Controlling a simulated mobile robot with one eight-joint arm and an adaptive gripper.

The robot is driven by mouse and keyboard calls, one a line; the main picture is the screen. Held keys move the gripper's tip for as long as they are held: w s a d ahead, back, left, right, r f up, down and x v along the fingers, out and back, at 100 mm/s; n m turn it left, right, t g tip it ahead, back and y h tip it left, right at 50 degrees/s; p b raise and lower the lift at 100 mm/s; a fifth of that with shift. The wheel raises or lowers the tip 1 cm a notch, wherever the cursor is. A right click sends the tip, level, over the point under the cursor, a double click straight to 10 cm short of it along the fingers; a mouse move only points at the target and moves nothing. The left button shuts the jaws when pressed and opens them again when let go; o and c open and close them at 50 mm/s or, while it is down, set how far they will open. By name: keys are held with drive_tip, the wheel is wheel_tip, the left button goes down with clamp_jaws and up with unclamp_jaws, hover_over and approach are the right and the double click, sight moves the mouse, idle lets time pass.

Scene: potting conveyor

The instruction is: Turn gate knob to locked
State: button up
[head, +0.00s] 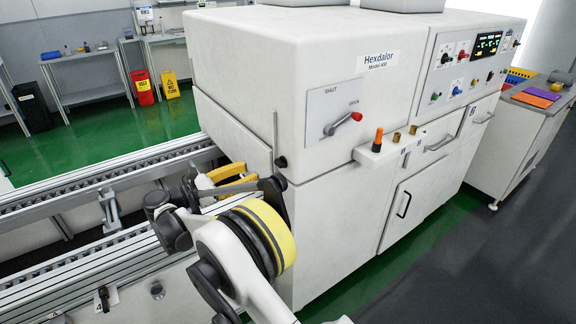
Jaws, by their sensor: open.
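A small black knob (103,297) with a white label sits on the conveyor's near side, low at the left. A lever (341,125) with a red ball end is on the machine's front plate, between the words SHUT and OPEN, and points up right near OPEN. Another small black knob (282,162) is on the machine's left edge below a thin upright rod. I cannot tell which is the gate knob. My gripper (228,188) is over the conveyor near the machine's entry, partly hidden by my arm. It is open, with no object seen in it, apart from all three.
The white machine (235,75) fills the centre, with a ledge (365,156) holding orange and brass pieces at its front. The conveyor rail (100,185) runs left. A side table (545,103) with coloured trays stands right. The dark floor in front is clear.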

sight(277, 163)
drive_tip(key=b+x, duration=0.3)
drive_tip(key=x, duration=0.7)
drive_tip(key=shift+w+d+f, duration=0.1)
drive_tip(key=shift+d+f, duration=0.1)
drive_tip(key=shift+d, duration=0.2)
drive_tip(key=c, duration=0.9)
